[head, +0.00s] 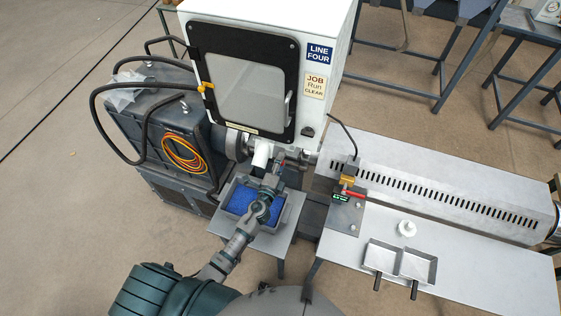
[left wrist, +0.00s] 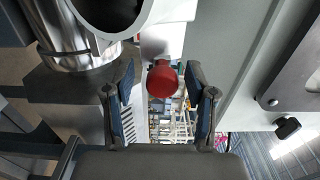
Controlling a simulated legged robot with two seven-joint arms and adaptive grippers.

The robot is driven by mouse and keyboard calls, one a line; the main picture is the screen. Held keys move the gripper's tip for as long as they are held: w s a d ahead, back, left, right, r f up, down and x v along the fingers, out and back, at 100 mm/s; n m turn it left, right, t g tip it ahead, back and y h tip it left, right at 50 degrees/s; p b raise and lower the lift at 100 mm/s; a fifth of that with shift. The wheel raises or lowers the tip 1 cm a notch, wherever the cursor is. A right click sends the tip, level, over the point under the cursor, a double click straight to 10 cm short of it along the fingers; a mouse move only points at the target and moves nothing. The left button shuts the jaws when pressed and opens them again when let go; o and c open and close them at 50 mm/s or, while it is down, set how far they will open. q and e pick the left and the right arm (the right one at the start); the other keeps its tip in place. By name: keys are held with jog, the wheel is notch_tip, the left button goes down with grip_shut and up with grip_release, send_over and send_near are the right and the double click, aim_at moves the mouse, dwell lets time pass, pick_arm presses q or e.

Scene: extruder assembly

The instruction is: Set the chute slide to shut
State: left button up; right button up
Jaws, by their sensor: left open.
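A red round knob (left wrist: 162,78) shows in the left wrist view on a white part. It looks like the handle of the chute slide; how far the slide is in or out is hard to tell. My left gripper (left wrist: 160,88) is open, with one finger on each side of the knob and gaps visible. In the head view my left gripper (head: 290,156) is beside a short white chute pipe (head: 262,153), below the white cabinet. The arm hides part of this area. My right gripper is not in view.
A grey bin of blue pellets (head: 238,198) stands on a small table below my left arm. A long slotted barrel cover (head: 430,185) runs right. Orange cables (head: 184,154) hang at left.

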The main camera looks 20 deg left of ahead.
pick_arm(q)
grip_shut()
jog(key=shift+a+f, duration=0.1)
jog(key=shift+a, duration=1.15)
jog(key=shift+c, duration=0.9)
grip_release()
jog(key=shift+o, duration=0.9)
jog(key=shift+a, duration=0.15)
jog(key=s, duration=1.2)
jog(key=shift+a, duration=0.2)
jog(key=shift+w, duration=0.1)
